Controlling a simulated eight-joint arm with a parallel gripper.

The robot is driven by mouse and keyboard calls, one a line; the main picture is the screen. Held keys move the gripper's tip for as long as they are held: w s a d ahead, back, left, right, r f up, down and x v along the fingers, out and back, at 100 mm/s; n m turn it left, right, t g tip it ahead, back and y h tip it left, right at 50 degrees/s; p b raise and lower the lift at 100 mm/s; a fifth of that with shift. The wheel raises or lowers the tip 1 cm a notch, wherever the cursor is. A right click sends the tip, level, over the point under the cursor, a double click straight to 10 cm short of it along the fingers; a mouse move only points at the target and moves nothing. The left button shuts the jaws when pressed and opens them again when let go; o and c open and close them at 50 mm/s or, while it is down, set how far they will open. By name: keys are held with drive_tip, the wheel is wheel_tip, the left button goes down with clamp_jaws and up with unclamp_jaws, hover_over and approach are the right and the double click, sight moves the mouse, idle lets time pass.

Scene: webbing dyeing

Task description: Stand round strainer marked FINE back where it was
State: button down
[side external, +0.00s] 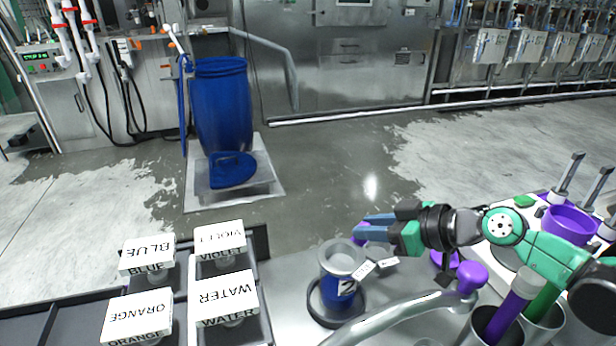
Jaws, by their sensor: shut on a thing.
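My gripper (374,227), with blue fingers, reaches in from the right above the steel worktop. It is shut on a purple piece (358,240) that looks like the handle of a round grey strainer (343,257). The strainer is over the mouth of a blue pot (338,289) marked 2; I cannot tell whether it rests on the rim or is just above it. Small white tags (362,270) show beside it, too small to read, so the FINE marking cannot be confirmed. The pot stands in a dark round ring (322,312).
A large grey tool with a purple knob (470,275) crosses the front. Steel cups (490,322) with purple and green handles and a purple bowl (569,226) stand at right. Boxes labelled BLUE (147,254), VIOLET (219,237), ORANGE (138,315) and WATER (227,295) are at left.

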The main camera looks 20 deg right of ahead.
drive_tip(key=shift+f, duration=0.15)
drive_tip(key=c, duration=0.7)
unclamp_jaws()
drive_tip(key=shift+o, duration=0.2)
drive_tip(key=shift+f, duration=0.1)
drive_tip(key=shift+v, duration=2.65)
drive_tip(key=o, duration=0.7)
drive_tip(key=shift+s+d, duration=0.1)
drive_tip(key=shift+c, duration=0.2)
